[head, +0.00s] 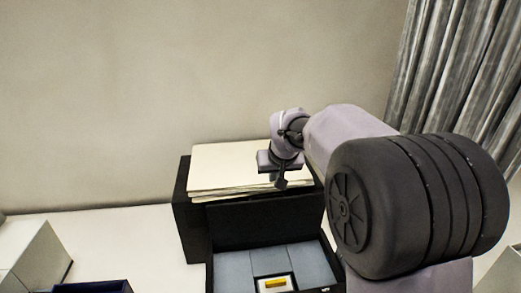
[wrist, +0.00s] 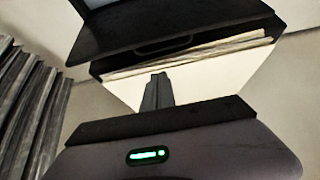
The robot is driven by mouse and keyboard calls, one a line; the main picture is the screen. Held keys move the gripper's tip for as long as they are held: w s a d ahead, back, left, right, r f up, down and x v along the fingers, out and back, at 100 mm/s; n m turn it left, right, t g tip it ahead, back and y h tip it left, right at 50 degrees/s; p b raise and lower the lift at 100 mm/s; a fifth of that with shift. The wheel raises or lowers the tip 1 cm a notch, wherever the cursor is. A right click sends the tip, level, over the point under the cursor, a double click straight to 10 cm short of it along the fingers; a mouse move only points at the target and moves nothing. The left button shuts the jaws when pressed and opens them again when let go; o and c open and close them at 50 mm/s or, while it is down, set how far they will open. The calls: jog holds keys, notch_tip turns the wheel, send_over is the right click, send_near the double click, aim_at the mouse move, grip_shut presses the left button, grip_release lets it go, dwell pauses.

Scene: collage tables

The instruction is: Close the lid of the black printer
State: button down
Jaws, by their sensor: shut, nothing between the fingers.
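The black printer (head: 341,276) stands at the bottom middle of the head view, with its grey inside showing and a small yellow piece (head: 276,283) in it. Its black lid (head: 265,224) is open and stands about upright at the back. In the wrist view the lid (wrist: 185,22) is at the top, with a slot near its lower edge. My gripper (head: 281,184) is shut and empty, behind the lid and over the cream paper stack (head: 235,158). In the wrist view its fingertips (wrist: 158,78) are together in front of the papers; I cannot tell whether they touch anything.
A black box (head: 185,200) around the paper stack stands right behind the lid. A pale box (head: 35,262) and a dark blue box (head: 95,287) are at the left. The white table (head: 130,235) is clear between them and the printer. A grey curtain (head: 460,70) hangs at the right.

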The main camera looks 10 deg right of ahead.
jog(key=shift+s+a+f, duration=0.1)
jog(key=shift+s+f, duration=0.05)
jog(key=shift+f, duration=0.15)
jog(key=shift+a+f, duration=0.2)
jog(key=shift+f, duration=0.9)
jog(key=x, duration=0.2)
jog(key=p+x, duration=0.1)
jog(key=x, duration=0.2)
jog(key=shift+w+d, duration=0.15)
jog(key=shift+w, duration=0.4)
jog(key=shift+f, duration=0.4)
jog(key=shift+w+f, duration=0.1)
jog(key=shift+w, duration=0.1)
